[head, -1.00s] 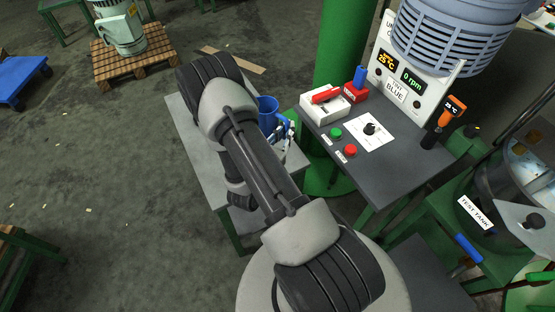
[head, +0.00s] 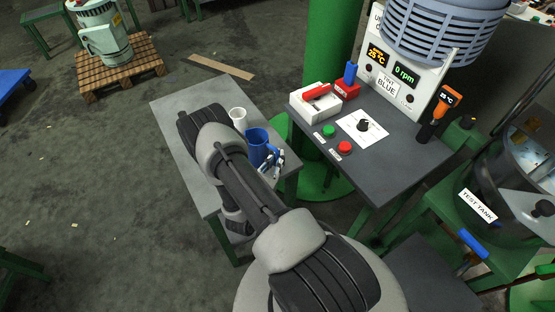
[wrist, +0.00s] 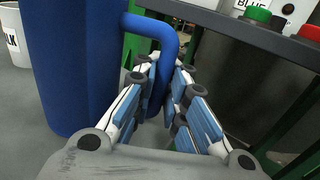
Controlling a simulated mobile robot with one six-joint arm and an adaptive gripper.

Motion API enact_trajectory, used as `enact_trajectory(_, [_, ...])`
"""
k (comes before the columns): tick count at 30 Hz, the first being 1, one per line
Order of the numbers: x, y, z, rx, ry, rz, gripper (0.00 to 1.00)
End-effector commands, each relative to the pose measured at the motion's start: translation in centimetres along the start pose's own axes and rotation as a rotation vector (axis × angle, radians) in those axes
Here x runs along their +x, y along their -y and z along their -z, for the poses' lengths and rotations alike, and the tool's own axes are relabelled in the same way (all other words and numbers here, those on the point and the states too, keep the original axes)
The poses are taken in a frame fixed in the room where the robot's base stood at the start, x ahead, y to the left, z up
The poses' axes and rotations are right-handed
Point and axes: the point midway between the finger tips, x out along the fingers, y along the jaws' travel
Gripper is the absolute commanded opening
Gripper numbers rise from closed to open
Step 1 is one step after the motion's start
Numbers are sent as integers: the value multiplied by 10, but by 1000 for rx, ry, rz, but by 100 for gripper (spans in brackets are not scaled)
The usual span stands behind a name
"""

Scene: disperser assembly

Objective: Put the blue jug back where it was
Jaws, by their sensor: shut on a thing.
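The blue jug (head: 257,146) is at the grey side table (head: 180,101), near its right edge, and looks upright. In the wrist view the jug (wrist: 72,60) fills the left side, with its handle (wrist: 168,55) pointing toward my fingers. My gripper (head: 273,163) is shut on the handle; in the wrist view its fingers (wrist: 163,88) stand on both sides of it. The jug's base appears at or just above the tabletop; I cannot tell whether it touches. My arm covers part of the table.
A white cup (head: 238,118) stands behind the jug on the same table, and its edge shows in the wrist view (wrist: 14,38). The dark control bench (head: 400,165) is close on the right, with a green column (head: 328,60) behind. The table's far left part is clear.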

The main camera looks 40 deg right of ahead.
Motion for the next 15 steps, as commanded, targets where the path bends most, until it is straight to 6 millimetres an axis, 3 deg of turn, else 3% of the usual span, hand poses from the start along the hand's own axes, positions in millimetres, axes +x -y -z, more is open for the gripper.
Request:
enact_trajectory(8, [0,0,4,1,1,0,0])
enact_trajectory(9, [0,0,2,0,0,0,12])
enact_trajectory(15, [0,0,2,0,0,0,25])
